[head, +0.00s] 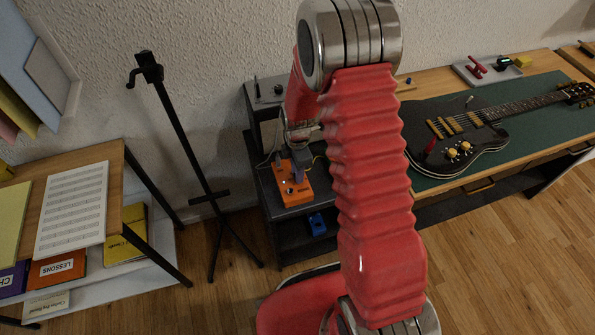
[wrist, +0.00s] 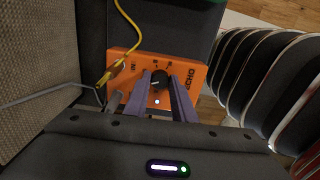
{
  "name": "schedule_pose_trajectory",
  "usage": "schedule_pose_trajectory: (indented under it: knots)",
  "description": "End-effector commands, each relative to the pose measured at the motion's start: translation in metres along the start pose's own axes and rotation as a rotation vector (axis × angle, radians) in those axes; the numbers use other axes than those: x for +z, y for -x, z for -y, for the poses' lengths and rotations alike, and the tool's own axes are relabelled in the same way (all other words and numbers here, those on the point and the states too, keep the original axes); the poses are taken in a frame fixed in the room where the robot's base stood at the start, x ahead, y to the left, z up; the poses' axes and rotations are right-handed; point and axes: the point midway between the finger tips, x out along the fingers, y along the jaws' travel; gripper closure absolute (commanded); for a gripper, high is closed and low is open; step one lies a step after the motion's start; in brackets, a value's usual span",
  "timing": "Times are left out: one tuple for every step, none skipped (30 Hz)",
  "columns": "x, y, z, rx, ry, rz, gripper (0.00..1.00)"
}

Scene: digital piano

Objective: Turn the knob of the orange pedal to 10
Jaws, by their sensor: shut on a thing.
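The orange pedal (wrist: 125,65) fills the middle of the wrist view, with lettering that reads like "ECHO" on its right side. Its black knob (wrist: 160,79) has a pale pointer line, pointing roughly left in that view. Small scale marks show beyond the knob, too small to read surely. My gripper (wrist: 161,83) has its two purple fingers on either side of the knob, shut on it.
A yellow cable (wrist: 130,25) ends in a plug at the pedal's left edge in the wrist view. A blue pedal (head: 317,223) is lower down. A black stand (head: 182,130) is left of the shelf; a guitar (head: 460,130) lies on a bench at right.

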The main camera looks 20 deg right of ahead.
Motion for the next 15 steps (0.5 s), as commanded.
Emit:
schedule_pose_trajectory:
  knots:
    - [0.0004,0.0005,-0.0010,0.002,-0.034,0.000,0.99]
    - [0.0004,0.0005,-0.0010,0.002,-0.057,0.000,0.99]
    - [0.0005,0.0005,-0.0010,0.003,-0.091,0.000,0.99]
    - [0.0005,0.0005,-0.0010,0.003,-0.117,0.000,0.99]
    - [0.0005,0.0005,-0.0010,0.003,-0.144,0.000,0.99]
    - [0.0005,0.0006,-0.0011,0.003,-0.181,0.000,0.99]
    - [0.0005,0.0006,-0.0011,0.003,-0.209,0.000,0.99]
    - [0.0005,0.0006,-0.0011,0.003,-0.238,0.000,0.99]
    - [0.0005,0.0006,-0.0011,0.003,-0.275,0.000,0.99]
    - [0.0005,0.0006,-0.0011,0.003,-0.304,0.000,0.99]
    - [0.0006,0.0006,-0.0011,0.003,-0.333,0.000,0.99]
    - [0.0006,0.0006,-0.0011,0.003,-0.371,0.000,0.99]
    - [0.0006,0.0006,-0.0011,0.003,-0.399,0.000,0.99]
    - [0.0006,0.0006,-0.0012,0.003,-0.428,0.000,0.99]
    - [0.0006,0.0006,-0.0012,0.003,-0.466,0.000,0.99]
